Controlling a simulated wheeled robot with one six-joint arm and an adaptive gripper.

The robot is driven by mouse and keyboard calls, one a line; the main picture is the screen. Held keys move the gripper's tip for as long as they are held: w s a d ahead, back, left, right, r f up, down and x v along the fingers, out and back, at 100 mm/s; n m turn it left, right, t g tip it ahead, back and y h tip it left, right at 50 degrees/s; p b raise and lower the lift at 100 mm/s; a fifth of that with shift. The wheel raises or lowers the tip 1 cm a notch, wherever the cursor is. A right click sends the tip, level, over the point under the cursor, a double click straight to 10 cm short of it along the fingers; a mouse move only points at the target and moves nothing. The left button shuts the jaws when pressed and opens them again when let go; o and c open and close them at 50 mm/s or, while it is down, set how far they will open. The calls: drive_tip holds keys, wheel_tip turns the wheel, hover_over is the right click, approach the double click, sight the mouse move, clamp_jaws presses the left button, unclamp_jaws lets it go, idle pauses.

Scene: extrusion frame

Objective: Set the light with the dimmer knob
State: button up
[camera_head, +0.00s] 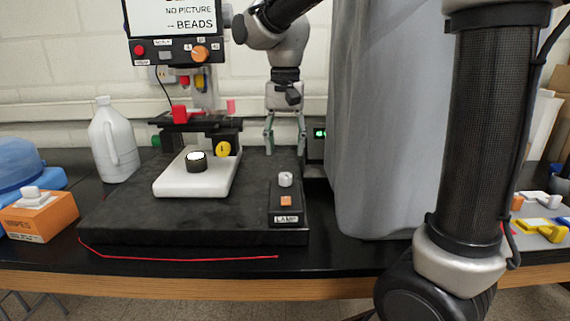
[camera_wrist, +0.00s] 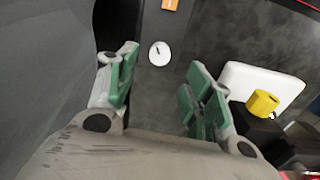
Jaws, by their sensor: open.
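The dimmer knob (camera_head: 285,180) is a small white knob on a black box (camera_head: 274,206) labelled LAMP, at the right of the dark mat. An orange button (camera_head: 286,201) sits in front of it on the same box. In the wrist view the knob (camera_wrist: 160,53) is a white disc with a short dark mark, seen between the green fingertips. My gripper (camera_head: 285,141) is open and empty, pointing down above and behind the knob, apart from it. It also shows in the wrist view (camera_wrist: 163,66).
A large grey container (camera_head: 385,130) rises close right of the lamp box. A white jug (camera_head: 112,140) and orange wipes box (camera_head: 42,215) stand far left.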

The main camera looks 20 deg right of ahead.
sight(286, 174)
drive_tip(key=shift+w+f, duration=0.15)
drive_tip(key=shift+f, duration=0.1)
wheel_tip(286, 174, down, 7)
drive_tip(key=shift+f, duration=0.15)
drive_tip(key=shift+c, duration=0.2)
drive_tip(key=c, duration=1)
